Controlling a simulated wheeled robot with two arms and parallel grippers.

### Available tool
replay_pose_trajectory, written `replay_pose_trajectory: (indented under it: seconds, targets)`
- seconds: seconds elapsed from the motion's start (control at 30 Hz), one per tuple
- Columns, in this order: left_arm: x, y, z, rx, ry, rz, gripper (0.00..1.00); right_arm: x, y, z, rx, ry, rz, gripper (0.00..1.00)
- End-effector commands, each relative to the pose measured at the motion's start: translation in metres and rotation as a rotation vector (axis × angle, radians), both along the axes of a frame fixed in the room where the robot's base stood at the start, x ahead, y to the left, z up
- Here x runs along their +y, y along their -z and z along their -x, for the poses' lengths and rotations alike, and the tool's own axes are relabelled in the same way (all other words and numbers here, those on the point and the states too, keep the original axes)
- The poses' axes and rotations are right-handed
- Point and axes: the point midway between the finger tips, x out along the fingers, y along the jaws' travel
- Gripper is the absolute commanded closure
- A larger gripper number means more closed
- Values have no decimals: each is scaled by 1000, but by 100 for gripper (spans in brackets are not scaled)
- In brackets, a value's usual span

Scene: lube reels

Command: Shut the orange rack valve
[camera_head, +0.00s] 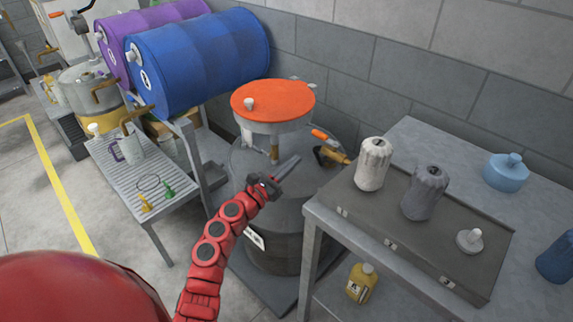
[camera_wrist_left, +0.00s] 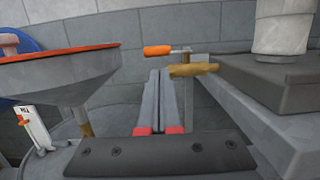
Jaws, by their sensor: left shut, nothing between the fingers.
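A brass valve (camera_head: 330,157) with an orange lever (camera_head: 322,134) sits at the far right side of the grey drum, beside the work table. In the left wrist view the orange lever (camera_wrist_left: 158,50) points left and the brass body (camera_wrist_left: 193,70) lies just right of it. My left gripper (camera_head: 297,159) is shut and empty over the drum top, its tips pointing toward the valve with a gap left. In the left wrist view the closed fingers (camera_wrist_left: 160,74) reach just below the lever. My right gripper is not in view.
An orange-topped funnel (camera_head: 272,103) stands on the grey drum (camera_head: 270,215), left of the fingers. The table at right (camera_head: 410,140) carries a dark case (camera_head: 365,220) with bottles on it. Blue and purple barrels (camera_head: 200,62) lie on a rack at left.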

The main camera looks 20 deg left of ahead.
Motion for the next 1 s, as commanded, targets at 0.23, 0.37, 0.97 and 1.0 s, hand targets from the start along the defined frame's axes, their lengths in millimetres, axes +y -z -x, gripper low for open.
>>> replay_pose_trajectory:
  seconds: [0.23,0.37,0.97,1.0]
  targets:
    - [-18,-15,-49,-2,1,1,100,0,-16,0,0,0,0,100]
    - [-24,-19,-67,-3,0,0,100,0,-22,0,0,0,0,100]
    - [-30,-17,-82,-1,2,-2,100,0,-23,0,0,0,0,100]
    - [-30,-17,-82,-1,4,-3,100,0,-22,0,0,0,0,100]
